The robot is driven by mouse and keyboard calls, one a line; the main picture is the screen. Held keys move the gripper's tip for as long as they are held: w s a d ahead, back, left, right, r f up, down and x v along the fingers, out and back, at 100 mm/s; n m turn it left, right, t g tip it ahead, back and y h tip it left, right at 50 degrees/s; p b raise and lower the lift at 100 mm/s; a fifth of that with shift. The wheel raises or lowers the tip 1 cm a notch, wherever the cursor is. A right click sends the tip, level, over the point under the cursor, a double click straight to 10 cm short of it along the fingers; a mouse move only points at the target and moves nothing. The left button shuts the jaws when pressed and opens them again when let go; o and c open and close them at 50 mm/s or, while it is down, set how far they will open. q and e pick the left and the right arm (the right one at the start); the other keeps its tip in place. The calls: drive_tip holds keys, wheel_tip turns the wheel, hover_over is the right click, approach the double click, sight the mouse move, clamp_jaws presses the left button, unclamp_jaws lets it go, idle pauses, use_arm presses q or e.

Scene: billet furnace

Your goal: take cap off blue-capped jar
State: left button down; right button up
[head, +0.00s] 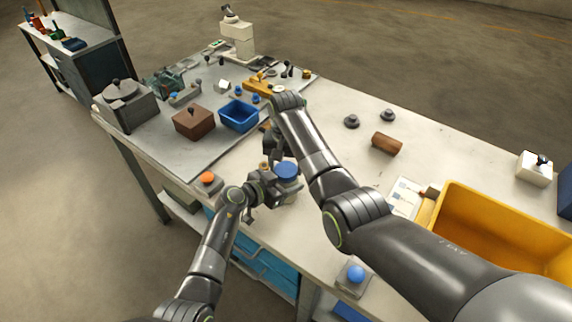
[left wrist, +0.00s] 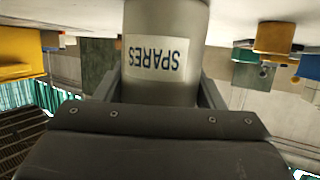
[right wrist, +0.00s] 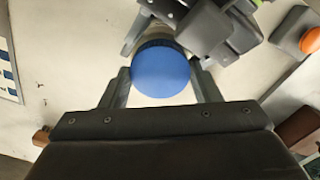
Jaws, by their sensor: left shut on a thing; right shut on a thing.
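The jar is a grey cylinder with a white SPARES label, seen upside down in the left wrist view (left wrist: 160,60). My left gripper (head: 268,188) is shut on the jar's body, one finger on each side. The blue cap (head: 286,169) shows over the jar in the head view. In the right wrist view the round blue cap (right wrist: 160,72) sits between the fingers of my right gripper (right wrist: 160,80), which is shut on it. A dark ring shows at the cap's edge. I cannot tell whether the cap still touches the jar.
An orange button (head: 207,178) and a blue button (head: 356,274) stand near the table's front edge. A blue bin (head: 239,116) and a brown box (head: 193,122) lie behind. A large yellow bin (head: 450,205) stands at right. A brown cylinder (head: 387,143) lies on the open tabletop.

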drive_tip(key=o, duration=1.1)
drive_tip(key=shift+r, duration=2.3)
drive_tip(key=shift+c, duration=0.5)
wheel_tip(320, 180, up, 3)
drive_tip(key=m, duration=0.5)
drive_tip(key=shift+r+m, duration=0.15)
drive_tip(key=shift+m, duration=0.15)
drive_tip(key=shift+f, duration=3.95)
drive_tip(key=shift+c, duration=0.4)
drive_tip(key=c, duration=0.9)
drive_tip(key=n, duration=0.6)
drive_tip(key=shift+n, duration=0.3)
